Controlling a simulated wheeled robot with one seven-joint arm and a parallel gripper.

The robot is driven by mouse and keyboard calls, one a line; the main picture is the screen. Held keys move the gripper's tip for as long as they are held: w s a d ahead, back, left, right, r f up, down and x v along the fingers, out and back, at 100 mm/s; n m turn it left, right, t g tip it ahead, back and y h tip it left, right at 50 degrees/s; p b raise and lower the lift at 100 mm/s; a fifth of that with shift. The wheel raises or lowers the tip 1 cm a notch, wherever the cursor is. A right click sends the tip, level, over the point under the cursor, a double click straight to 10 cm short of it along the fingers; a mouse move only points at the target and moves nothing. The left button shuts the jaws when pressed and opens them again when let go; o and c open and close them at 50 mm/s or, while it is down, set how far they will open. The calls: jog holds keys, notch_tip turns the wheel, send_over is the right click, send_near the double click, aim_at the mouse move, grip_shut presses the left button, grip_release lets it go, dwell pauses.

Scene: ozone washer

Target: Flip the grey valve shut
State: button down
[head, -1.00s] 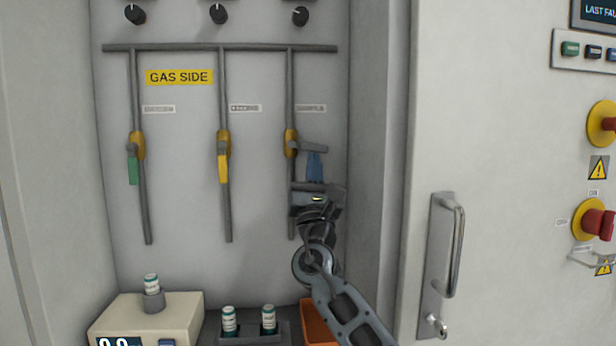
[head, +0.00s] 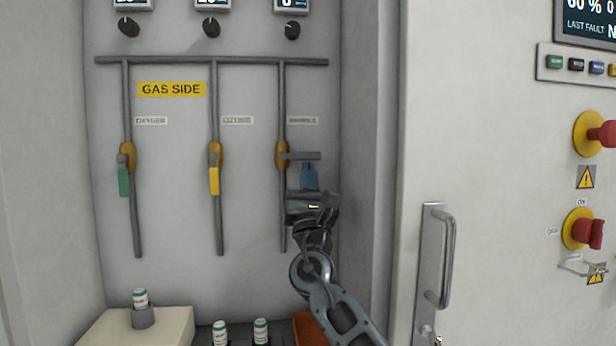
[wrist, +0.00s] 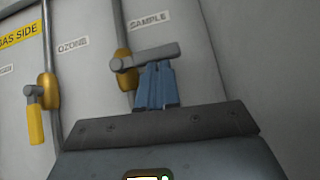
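The grey valve handle (head: 302,156) sticks out level to the right from its yellow valve body (head: 282,156) on the rightmost pipe. In the wrist view the grey handle (wrist: 146,56) is seen close up below the SAMPLE label. My gripper (head: 309,172) is just under the handle, pointing up at it. Its blue fingers (wrist: 156,76) are together with nothing visible between them. Their tips meet the handle's lower edge in the picture, but I cannot tell whether they touch it.
The green-handled valve (head: 124,178) and yellow-handled valve (head: 214,178) hang with handles down on the pipes to the left. A side wall (head: 370,150) and a door handle (head: 443,255) are on the right. Vials (head: 220,333) stand below.

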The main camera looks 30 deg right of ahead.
jog(key=w+d+f+b+v, duration=0.1)
jog(key=b+v, duration=0.5)
jog(key=v, duration=0.6)
jog(key=shift+f+b, duration=0.3)
jog(key=shift+f, duration=0.5)
